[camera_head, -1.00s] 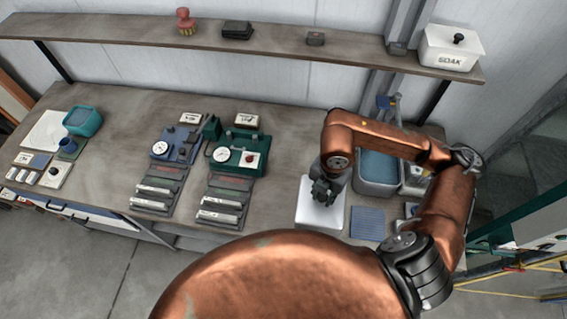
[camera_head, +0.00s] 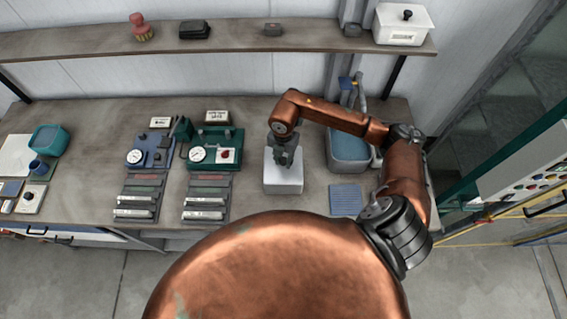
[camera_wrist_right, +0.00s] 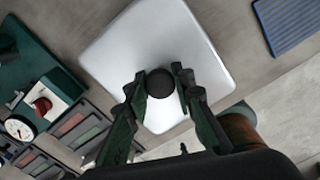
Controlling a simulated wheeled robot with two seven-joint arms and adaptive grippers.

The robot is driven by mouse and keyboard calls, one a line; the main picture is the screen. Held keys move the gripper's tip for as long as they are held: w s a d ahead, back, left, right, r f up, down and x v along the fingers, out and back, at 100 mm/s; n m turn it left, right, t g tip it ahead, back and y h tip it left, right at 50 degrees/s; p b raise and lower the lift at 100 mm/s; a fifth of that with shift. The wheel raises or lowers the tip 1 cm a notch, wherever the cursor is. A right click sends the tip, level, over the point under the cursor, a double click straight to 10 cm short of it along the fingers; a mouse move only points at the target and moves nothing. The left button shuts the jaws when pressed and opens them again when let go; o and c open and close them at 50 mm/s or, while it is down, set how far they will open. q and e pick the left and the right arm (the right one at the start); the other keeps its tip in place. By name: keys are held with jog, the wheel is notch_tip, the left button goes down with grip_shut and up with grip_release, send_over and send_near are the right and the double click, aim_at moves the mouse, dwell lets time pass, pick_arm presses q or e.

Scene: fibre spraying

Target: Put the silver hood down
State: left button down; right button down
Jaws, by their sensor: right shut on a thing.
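The silver hood (camera_head: 283,182) is a pale, box-shaped cover with rounded corners and a dark round knob on top. It appears over the middle of the bench, left of the blue ribbed mat; whether its lower edge touches the bench I cannot tell. My right gripper (camera_head: 285,155) is above it, shut on its knob. In the right wrist view, the hood (camera_wrist_right: 150,45) lies below the gripper (camera_wrist_right: 160,88), and the dark knob (camera_wrist_right: 160,82) is between the fingertips. My left gripper is not in view.
The blue ribbed mat (camera_head: 346,200) and a blue basin (camera_head: 349,152) are right of the hood. A green gauge device (camera_head: 215,148) and several slotted racks (camera_head: 207,196) stand left. A shelf (camera_head: 240,42) runs behind, holding a white lidded box (camera_head: 403,25).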

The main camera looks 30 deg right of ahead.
notch_tip(320, 180, down, 2)
jog(key=shift+s+f+p, duration=0.1)
jog(key=shift+f+p, duration=0.05)
jog(key=shift+p, duration=0.45)
jog(key=shift+f, duration=0.35)
jog(key=c, duration=1.7)
grip_release()
jog(key=shift+o, duration=0.2)
notch_tip(320, 180, up, 12)
jog(key=b, duration=0.3)
